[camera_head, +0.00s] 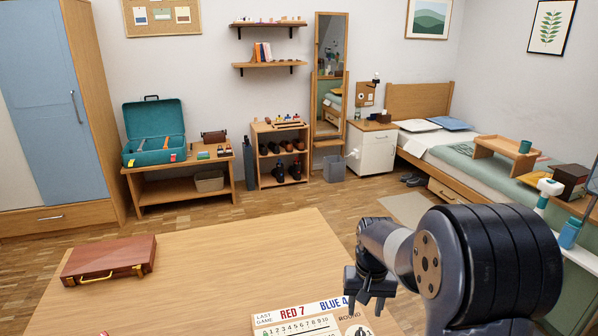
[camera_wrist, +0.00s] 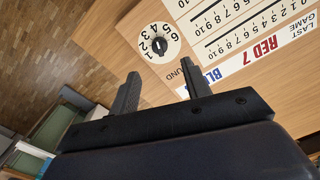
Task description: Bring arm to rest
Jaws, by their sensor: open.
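My gripper (camera_head: 368,303) hangs at the end of my arm, over the near right part of the wooden table (camera_head: 210,265) in the head view. Its two fingers stand apart in the wrist view (camera_wrist: 160,84), with nothing between them. A white scoreboard (camera_head: 290,318) lies at the table's near edge, cut off by the frame. It also shows in the wrist view (camera_wrist: 235,25), with "LAST GAME", "RED 7" and number rows. A round numbered dial (camera_wrist: 159,44) with a black knob is beyond the fingertips, apart from them. I cannot tell the gripper's height above the table.
A brown case (camera_head: 110,259) lies closed at the table's left. Beyond the table is open wooden floor (camera_head: 240,203). A bench with a teal toolbox (camera_head: 153,132), a shoe shelf (camera_head: 281,155) and a white nightstand (camera_head: 371,148) stand along the wall. A bed (camera_head: 440,142) is at right.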

